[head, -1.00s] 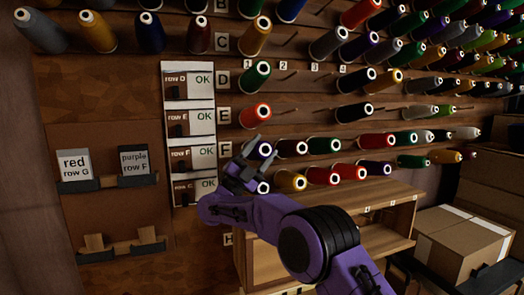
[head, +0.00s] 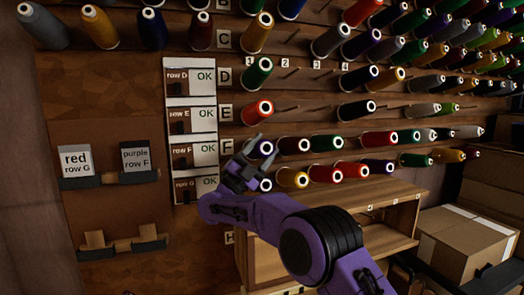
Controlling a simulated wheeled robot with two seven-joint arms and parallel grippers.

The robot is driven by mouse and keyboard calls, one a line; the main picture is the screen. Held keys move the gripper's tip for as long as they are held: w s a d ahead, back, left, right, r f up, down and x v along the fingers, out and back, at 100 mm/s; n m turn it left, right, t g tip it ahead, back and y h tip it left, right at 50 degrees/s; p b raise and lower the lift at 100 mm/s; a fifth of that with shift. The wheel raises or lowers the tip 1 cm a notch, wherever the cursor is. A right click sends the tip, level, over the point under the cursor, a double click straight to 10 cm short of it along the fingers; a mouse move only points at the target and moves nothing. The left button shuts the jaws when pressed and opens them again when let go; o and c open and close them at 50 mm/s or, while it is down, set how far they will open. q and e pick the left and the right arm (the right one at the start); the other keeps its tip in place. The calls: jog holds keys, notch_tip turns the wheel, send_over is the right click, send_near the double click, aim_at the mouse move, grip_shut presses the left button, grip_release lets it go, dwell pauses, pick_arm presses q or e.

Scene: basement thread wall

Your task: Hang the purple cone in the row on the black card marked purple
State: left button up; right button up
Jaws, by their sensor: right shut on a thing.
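The black card (head: 136,158) reads "purple row F" and stands in a holder on the left board. The white card (head: 76,159) beside it reads "red row G". My right gripper (head: 256,157) is at the left end of row F, next to the F label (head: 226,146). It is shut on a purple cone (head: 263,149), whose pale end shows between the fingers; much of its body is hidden. Whether the cone sits fully on its peg cannot be told. Another dark cone (head: 265,185) hangs just below, in the row under it. My left gripper is not in view.
Other cones hang close by in row F, such as a dark red one (head: 294,145). Four-row "OK" panels (head: 205,150) stand left of the labels. A wooden shelf unit (head: 380,215) and a cardboard box (head: 462,245) are below right.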

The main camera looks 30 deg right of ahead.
jog(key=o, duration=1.2)
jog(key=shift+f, duration=0.1)
jog(key=b+v, duration=0.5)
jog(key=v, duration=0.5)
jog(key=shift+a+f+b, duration=0.2)
jog(key=shift+b, duration=0.1)
